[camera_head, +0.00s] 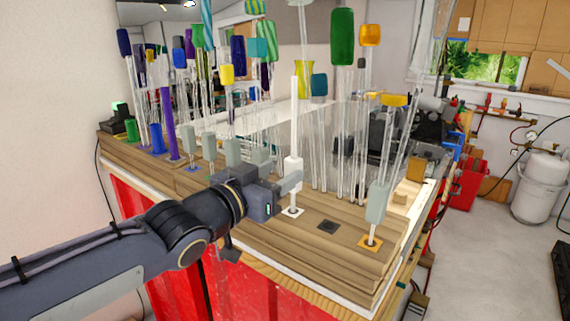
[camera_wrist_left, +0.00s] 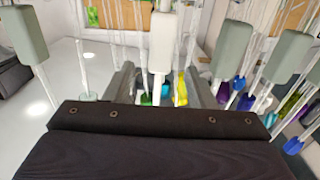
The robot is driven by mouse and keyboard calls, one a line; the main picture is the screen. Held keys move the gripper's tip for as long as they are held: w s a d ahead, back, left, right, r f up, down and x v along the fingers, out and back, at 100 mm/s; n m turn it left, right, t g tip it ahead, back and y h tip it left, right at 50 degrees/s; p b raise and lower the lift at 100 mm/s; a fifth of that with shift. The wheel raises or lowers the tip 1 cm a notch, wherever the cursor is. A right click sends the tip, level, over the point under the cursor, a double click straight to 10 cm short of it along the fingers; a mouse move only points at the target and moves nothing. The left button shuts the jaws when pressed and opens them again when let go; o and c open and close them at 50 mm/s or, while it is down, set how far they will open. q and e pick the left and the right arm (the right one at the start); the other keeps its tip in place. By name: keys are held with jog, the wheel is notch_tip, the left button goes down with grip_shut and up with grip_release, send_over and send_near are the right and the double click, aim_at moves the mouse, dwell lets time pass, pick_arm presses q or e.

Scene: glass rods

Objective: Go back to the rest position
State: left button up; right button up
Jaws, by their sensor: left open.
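My left gripper (camera_head: 290,183) is open at the front of the wooden stepped stand (camera_head: 330,215). Its fingers are beside a white rod (camera_head: 295,115) with a white block on it, standing upright on a small white square. In the left wrist view the white block (camera_wrist_left: 163,42) shows between the two fingers (camera_wrist_left: 160,90), and I cannot tell whether they touch it. A grey-green block on a clear rod (camera_head: 377,203) stands on an orange square to the right. My right gripper is out of view.
Many clear rods with coloured ends crowd the stand behind the gripper, including a green one (camera_head: 342,37) and an orange one (camera_head: 370,36). Several grey-green blocks (camera_head: 233,152) stand in a row to the left. A dark square (camera_head: 327,227) on the stand is empty.

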pick_arm(q)
jog(key=s+a+f+n+g+y+p, duration=0.1)
jog(key=s+a+f+n+y, duration=0.3)
jog(key=a, duration=0.4)
jog(key=s+a+f+n+g+y+p, duration=0.1)
jog(key=s+a+f+n+y, duration=0.1)
jog(key=s+a+f+y, duration=0.45)
jog(key=s+a+f+n+g+h, duration=0.2)
jog(key=s+f+g, duration=0.4)
jog(key=s+f, duration=0.7)
jog(key=s+a+h, duration=0.1)
jog(key=s, duration=0.2)
jog(key=shift+a+n+g+h, duration=0.35)
jog(key=shift+a+n+g, duration=0.05)
